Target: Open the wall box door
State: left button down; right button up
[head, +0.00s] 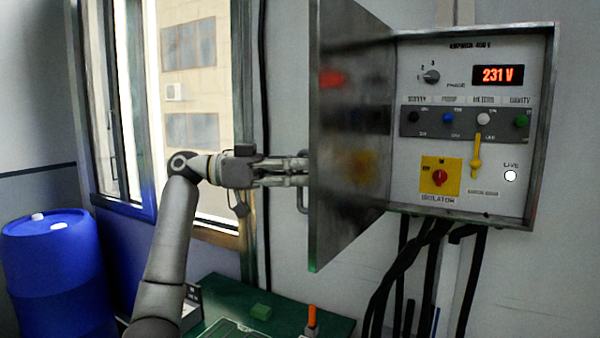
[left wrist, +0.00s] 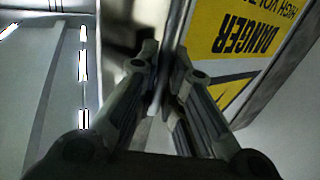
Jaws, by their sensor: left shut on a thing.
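The grey wall box (head: 545,120) hangs on the wall at the right of the head view, with its inner panel in sight. Its metal door (head: 345,120) is hinged on the left and stands swung well out. My left gripper (head: 303,172) is shut on the door handle (head: 302,203) on the door's outer face. The fingers hide most of the handle. In the left wrist view my left gripper (left wrist: 168,75) is closed in beside the door's yellow danger sign (left wrist: 240,40). My right gripper is not in view.
The panel carries a red voltage display (head: 497,75), a yellow isolator switch (head: 440,176) and a yellow lever (head: 476,155). Black cables (head: 410,265) hang below. A green table (head: 235,295) stands low in front, a blue barrel (head: 60,270) at left, a window (head: 190,100) behind my arm.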

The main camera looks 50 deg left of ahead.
pick_arm(q)
jog(key=shift+f, duration=0.15)
jog(key=c, duration=1.5)
grip_release()
jog(key=shift+c, duration=0.2)
jog(key=shift+s, duration=0.1)
jog(key=v, duration=1.2)
